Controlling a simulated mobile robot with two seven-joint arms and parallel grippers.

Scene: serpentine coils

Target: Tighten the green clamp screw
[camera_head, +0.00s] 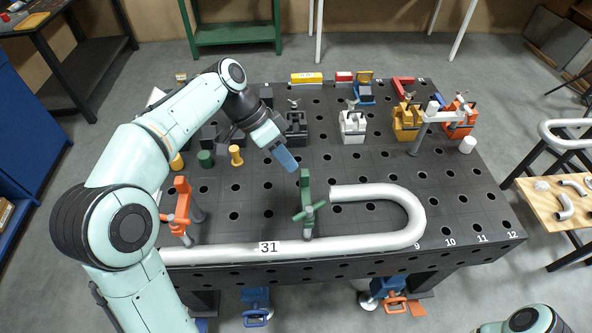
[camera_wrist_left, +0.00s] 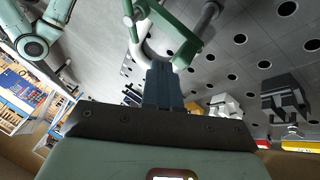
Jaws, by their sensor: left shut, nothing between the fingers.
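The green clamp (camera_head: 305,185) stands on the dark perforated table, over the front run of a pale bent pipe (camera_head: 350,241). Its screw has a green cross handle (camera_head: 309,211) on the near side, above the pipe. My left gripper (camera_head: 286,160) is shut and empty, with blue fingers, just behind and left of the clamp's top, apart from the handle. In the left wrist view the shut fingers (camera_wrist_left: 162,88) point toward the green clamp (camera_wrist_left: 180,28), whose frame fills the top middle. My right gripper is not in view.
An orange clamp (camera_head: 181,206) holds the pipe further left, beside my left arm. A yellow peg (camera_head: 236,155) and a dark green peg (camera_head: 206,158) stand left of the gripper.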

